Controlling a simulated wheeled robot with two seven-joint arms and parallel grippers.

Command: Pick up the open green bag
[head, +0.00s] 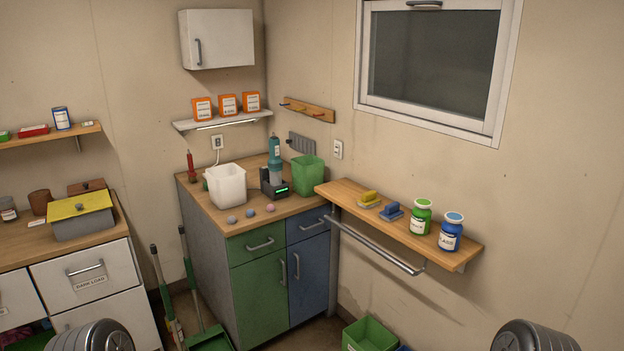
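A green open-topped container (308,175) stands upright on the wooden counter, right of the teal device. It may be the open green bag; I cannot tell for sure whether it is a bag or a rigid bin. A second green open-topped box (368,336) with a label sits low near the floor at the bottom, partly cut off by the frame edge. Neither of my grippers is in view. Only rounded grey parts of my arms show at the bottom left and bottom right, far from both green containers.
A white tub (226,184), a teal device in a dark stand (275,172) and small balls (250,213) share the counter (255,224). A wooden wall shelf (440,250) with jars and brushes, and a metal rail (372,247), project at right. A green dustpan (208,337) stands at left.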

